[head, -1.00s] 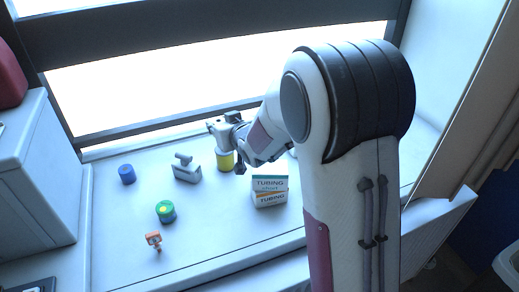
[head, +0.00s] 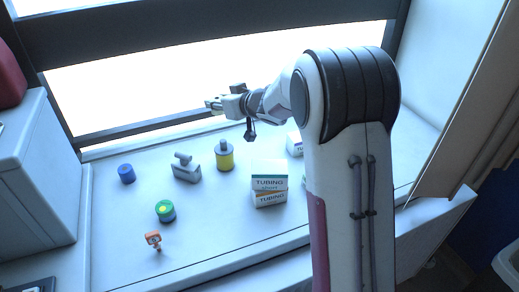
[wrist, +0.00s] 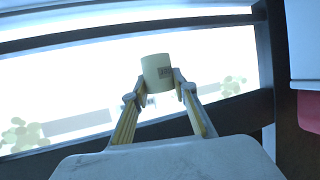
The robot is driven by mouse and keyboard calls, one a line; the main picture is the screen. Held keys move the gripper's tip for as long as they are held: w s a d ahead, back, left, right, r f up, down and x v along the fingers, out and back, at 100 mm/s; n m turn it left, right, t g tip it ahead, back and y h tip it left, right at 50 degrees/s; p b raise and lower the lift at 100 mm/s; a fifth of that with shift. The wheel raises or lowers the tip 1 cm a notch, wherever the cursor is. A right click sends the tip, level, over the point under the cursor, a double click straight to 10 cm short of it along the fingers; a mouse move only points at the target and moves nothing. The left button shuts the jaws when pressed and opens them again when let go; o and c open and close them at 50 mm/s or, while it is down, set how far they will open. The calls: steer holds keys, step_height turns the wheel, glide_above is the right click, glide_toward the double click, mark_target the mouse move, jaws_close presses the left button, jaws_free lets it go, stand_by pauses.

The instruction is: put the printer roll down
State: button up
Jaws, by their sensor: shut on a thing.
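The printer roll (wrist: 157,68) is a pale cream cylinder with a small grey patch on its side. In the wrist view it sits between the fingertips of my gripper (wrist: 160,86), which is shut on it, with the window behind. In the head view my gripper (head: 212,105) is raised above the counter (head: 220,220), pointing left in front of the window's lower frame. The roll is too small to make out clearly there. It is held in the air, clear of the counter.
Below the gripper stand a yellow container with a grey top (head: 225,157) and a grey device (head: 187,172). A blue cylinder (head: 127,174), a green-and-blue roll (head: 165,211) and an orange item (head: 153,240) are left. Stacked tubing boxes (head: 269,183) stand right. The front middle counter is clear.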

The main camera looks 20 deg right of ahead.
steer(key=shift+w+d+r+n+y, duration=0.1)
steer(key=shift+w+d+n+y, duration=0.4)
steer(key=shift+w+d, duration=0.2)
steer(key=d+f+n+g+y, duration=0.2)
steer(key=d+f+n+y, duration=0.2)
steer(key=d+f, duration=0.4)
steer(key=d, duration=0.4)
steer(key=shift+s+d+g, duration=0.3)
steer(key=shift+s+g, duration=0.1)
steer(key=shift+f, duration=0.15)
steer(key=shift+f, duration=3.1)
steer(key=shift+f, duration=1.85)
